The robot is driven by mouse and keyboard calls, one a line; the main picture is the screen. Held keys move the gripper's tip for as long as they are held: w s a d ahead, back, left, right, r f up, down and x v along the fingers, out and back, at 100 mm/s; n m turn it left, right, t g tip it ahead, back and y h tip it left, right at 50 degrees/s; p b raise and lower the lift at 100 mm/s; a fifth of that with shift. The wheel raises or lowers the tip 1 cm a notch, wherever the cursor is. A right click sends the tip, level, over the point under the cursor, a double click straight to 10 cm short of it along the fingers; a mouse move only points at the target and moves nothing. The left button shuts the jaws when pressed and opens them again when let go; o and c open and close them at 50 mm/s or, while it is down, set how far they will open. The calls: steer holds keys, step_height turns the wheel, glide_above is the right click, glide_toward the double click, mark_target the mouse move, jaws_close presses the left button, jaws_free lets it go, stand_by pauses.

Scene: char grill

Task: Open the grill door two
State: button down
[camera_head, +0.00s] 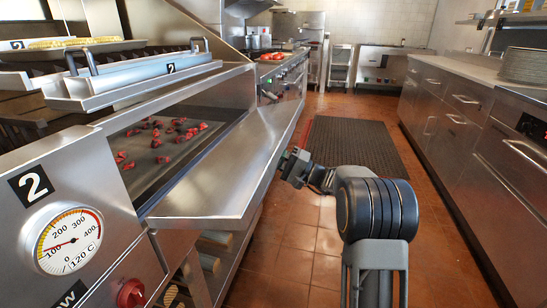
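The grill section marked with a large "2" (33,184) stands at the left. A long steel piece with a bar handle and a small "2" label (171,68) lies across its top. Below it, the chamber (150,172) is uncovered at the front, and red lumps (160,142) lie on its dark floor. A broad steel flap (222,178) sticks out in front of the opening. My gripper (290,166) is just right of the flap, over the aisle. It looks apart from the flap. Its fingers are small and dark, so their opening cannot be told.
A dial gauge (69,242) and red knob (131,293) are on the grill's front. Steel drawers (450,110) line the right side. A dark mat (352,143) lies on the tiled aisle, which looks clear ahead.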

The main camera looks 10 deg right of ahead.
steer(key=shift+d, duration=0.2)
steer(key=c, duration=1.2)
jaws_free()
steer(key=shift+d, duration=0.15)
steer(key=shift+o, duration=1.1)
steer(key=shift+a, duration=0.25)
steer(key=shift+d, duration=0.1)
steer(key=p+v, duration=0.2)
steer(key=v, duration=1.1)
steer(key=shift+s+d+f+p, duration=0.15)
steer(key=shift+d+p, duration=0.05)
steer(key=shift+p, duration=0.2)
